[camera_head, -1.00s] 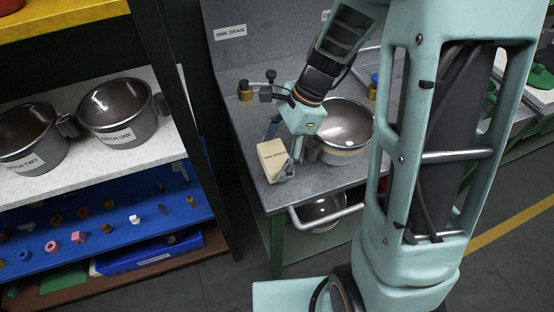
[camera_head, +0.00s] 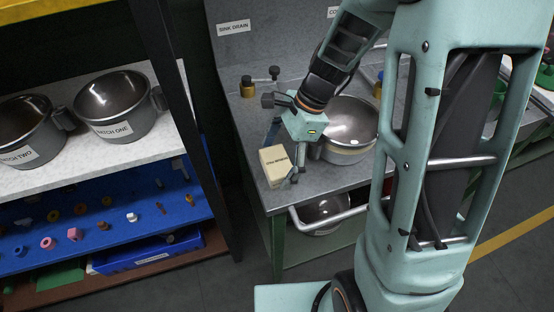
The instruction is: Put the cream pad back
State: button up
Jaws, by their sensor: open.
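The cream pad (camera_head: 274,168) is a cream block with dark lettering. It sits near the front left corner of the grey bench (camera_head: 247,125). My gripper (camera_head: 284,160) hangs from my arm right at the pad, with one finger showing at the pad's right side and another bluish part behind it. The jaws are open; whether a finger touches the pad cannot be told. A steel pot (camera_head: 351,118) stands just right of my gripper, partly hidden by it and by my arm.
A sign (camera_head: 233,28) reads "SINK DRAIN" on the back panel. Small brass fittings (camera_head: 248,87) stand at the back left. Another pot (camera_head: 322,211) sits under the bench behind a rail. The left shelf holds pots, including "BATCH ONE" (camera_head: 112,104), above a blue board (camera_head: 171,203) with small parts.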

jog(key=p+v, duration=0.1)
jog(key=v, duration=1.1)
jog(key=shift+r+p, duration=0.2)
jog(key=shift+p, duration=0.15)
